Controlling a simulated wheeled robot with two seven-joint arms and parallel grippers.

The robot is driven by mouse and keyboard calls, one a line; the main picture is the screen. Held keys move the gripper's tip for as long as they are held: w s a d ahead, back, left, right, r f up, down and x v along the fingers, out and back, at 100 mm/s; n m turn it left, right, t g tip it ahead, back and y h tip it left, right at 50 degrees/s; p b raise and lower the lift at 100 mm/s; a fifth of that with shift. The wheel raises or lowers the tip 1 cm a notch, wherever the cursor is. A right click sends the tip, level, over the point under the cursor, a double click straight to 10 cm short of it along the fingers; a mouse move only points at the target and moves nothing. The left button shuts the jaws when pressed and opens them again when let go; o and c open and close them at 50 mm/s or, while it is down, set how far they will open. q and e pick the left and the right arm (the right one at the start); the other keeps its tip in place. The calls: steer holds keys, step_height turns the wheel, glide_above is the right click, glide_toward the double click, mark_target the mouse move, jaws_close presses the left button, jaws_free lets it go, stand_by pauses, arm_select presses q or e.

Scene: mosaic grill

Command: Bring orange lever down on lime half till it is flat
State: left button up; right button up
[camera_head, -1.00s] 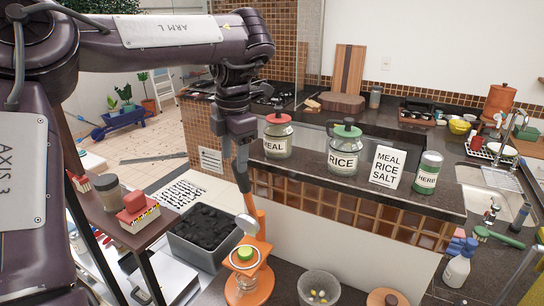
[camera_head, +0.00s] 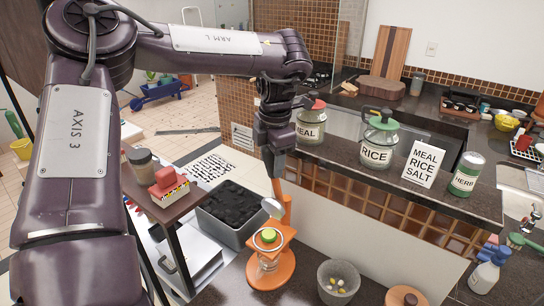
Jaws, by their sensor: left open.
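The orange press (camera_head: 272,272) stands on the dark counter at the bottom middle of the head view. The green lime half (camera_head: 268,236) sits on top of it. The orange lever (camera_head: 284,207) stands raised and steep behind the lime half, with a pale metal cup (camera_head: 272,208) on it hanging above and apart from the lime. My left gripper (camera_head: 274,174) points down at the lever's upper end, open. Its fingers overlap the lever tip in the picture; I cannot tell whether they touch it. My right gripper is not in view.
A grey bowl (camera_head: 338,283) with small pieces stands right of the press. A dark grill bin (camera_head: 236,213) is close on its left. A raised ledge behind carries the meal jar (camera_head: 310,125), the rice jar (camera_head: 377,140), a sign (camera_head: 424,164) and a herb tin (camera_head: 466,174).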

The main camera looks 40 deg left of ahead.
arm_select(q)
steer(key=shift+s, duration=0.1)
steer(key=shift+c, duration=0.9)
jaws_close()
